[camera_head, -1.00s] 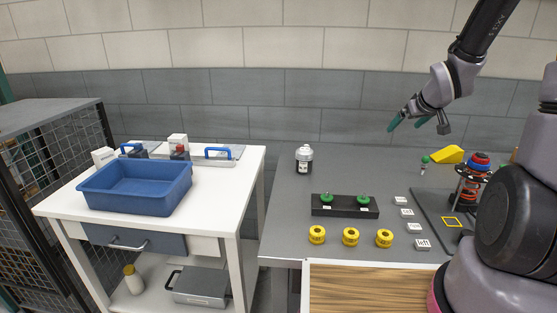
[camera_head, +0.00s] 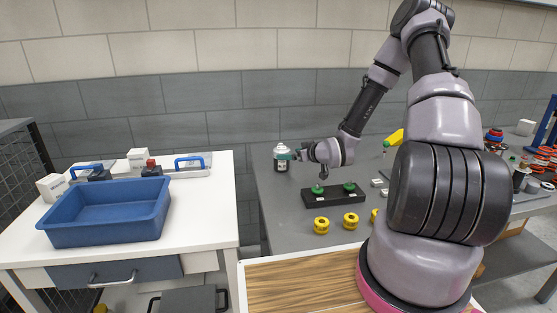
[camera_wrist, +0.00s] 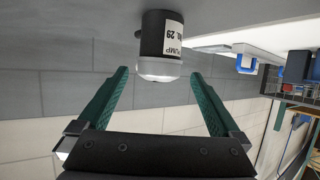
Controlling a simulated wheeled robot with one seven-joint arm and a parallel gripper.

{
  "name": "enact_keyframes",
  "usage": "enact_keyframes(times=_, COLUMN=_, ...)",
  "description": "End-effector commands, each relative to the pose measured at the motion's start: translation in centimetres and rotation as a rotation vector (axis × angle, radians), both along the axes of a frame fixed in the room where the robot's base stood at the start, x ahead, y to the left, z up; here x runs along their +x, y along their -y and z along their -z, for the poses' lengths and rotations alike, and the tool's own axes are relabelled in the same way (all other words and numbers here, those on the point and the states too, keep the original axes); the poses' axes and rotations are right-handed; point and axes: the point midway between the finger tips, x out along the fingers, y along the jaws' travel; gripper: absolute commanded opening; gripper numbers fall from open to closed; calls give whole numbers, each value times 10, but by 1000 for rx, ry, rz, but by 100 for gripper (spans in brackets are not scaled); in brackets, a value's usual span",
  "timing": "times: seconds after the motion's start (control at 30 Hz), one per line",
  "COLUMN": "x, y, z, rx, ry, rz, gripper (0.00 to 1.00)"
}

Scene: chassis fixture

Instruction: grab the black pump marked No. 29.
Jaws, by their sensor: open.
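The black pump (camera_wrist: 155,35) shows in the wrist view with a white label reading "PUMP No. 29" and a silver-white cap. In the head view the pump (camera_head: 281,165) stands upright on the grey table near its back left. My gripper (camera_wrist: 164,88) is open, its two green fingers on either side of the pump's capped end in the wrist view. In the head view my gripper (camera_head: 297,155) is right at the pump's upper part, partly overlapping it. I cannot tell whether a finger touches it.
A black block (camera_head: 345,196) with two green-topped parts stands in front of the pump. Several yellow rings (camera_head: 321,225) lie nearer the table's front. A white table at left holds a blue bin (camera_head: 108,213).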

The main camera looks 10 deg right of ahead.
Motion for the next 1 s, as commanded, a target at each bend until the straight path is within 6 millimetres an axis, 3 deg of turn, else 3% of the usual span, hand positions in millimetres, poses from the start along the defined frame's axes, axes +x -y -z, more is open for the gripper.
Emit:
enact_keyframes(times=0.53, x=52, y=-27, z=24, rx=0, ry=0, rz=1, gripper=100)
enact_keyframes(times=0.83, x=57, y=-29, z=26, rx=-1, ry=-2, rz=1, gripper=100)
enact_keyframes(times=0.87, x=57, y=-29, z=26, rx=-1, ry=-2, rz=1, gripper=92)
enact_keyframes(times=1.0, x=57, y=-29, z=26, rx=-1, ry=-1, rz=1, gripper=39)
